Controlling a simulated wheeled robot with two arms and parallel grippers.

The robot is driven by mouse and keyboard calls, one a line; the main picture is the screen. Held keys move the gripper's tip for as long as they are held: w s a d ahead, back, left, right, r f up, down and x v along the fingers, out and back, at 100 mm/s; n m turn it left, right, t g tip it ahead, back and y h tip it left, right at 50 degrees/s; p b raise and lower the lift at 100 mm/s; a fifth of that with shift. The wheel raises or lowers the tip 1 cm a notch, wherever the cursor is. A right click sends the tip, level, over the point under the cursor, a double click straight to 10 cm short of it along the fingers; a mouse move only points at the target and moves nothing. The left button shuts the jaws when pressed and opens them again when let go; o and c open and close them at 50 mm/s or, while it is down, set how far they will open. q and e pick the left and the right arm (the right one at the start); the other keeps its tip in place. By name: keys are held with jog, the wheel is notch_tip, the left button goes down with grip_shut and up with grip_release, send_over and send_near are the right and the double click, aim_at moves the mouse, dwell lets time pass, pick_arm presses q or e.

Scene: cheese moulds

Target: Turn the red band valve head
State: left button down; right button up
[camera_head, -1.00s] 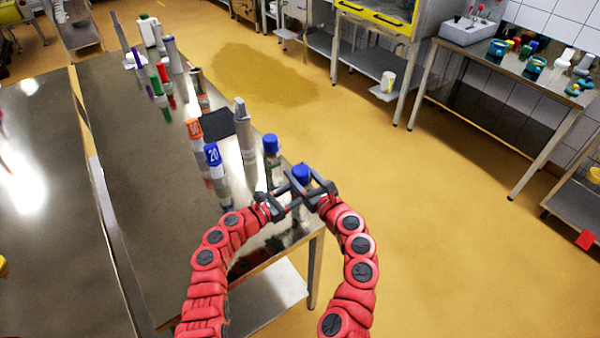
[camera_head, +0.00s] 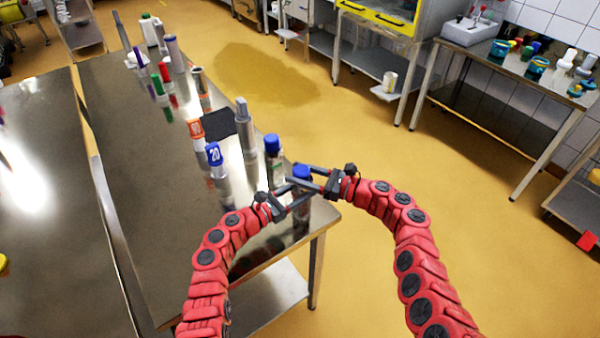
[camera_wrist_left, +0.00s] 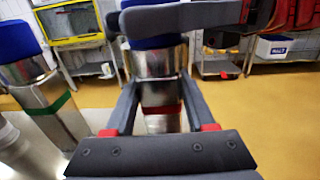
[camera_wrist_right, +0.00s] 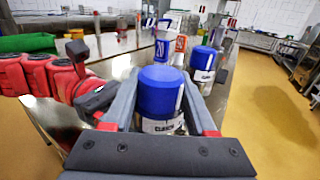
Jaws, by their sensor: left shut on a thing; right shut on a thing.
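The red band valve (camera_head: 301,218) stands upright near the table's front right corner. Its steel body with the red band (camera_wrist_left: 162,109) shows between my left fingers in the left wrist view. Its blue head (camera_head: 302,171) is partly covered by the fingers and shows well in the right wrist view (camera_wrist_right: 160,92), with a white mark on its side. My left gripper (camera_head: 298,199) is shut on the body, from the left. My right gripper (camera_head: 303,180) is shut on the blue head, from the right and just above the left one.
A green-banded, blue-capped valve (camera_head: 272,147) stands close behind. A grey-topped cylinder (camera_head: 245,125), blue "20" (camera_head: 214,155) and orange-topped (camera_head: 196,130) pieces stand farther left. A dark mat (camera_head: 218,124) lies beyond. Right of the table (camera_head: 150,190) is open floor.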

jog(key=shift+s+a+f+n+g, duration=0.5)
jog(key=shift+s+g, duration=0.1)
jog(key=shift+g, duration=0.2)
jog(key=shift+d+g+y, duration=0.15)
jog(key=shift+g+y, duration=0.15)
jog(key=shift+w+d+r, duration=0.4)
jog(key=shift+w, duration=0.15)
jog(key=shift+w+d+r, duration=0.1)
jog(key=o, duration=1.4)
jog(key=v, duration=1.2)
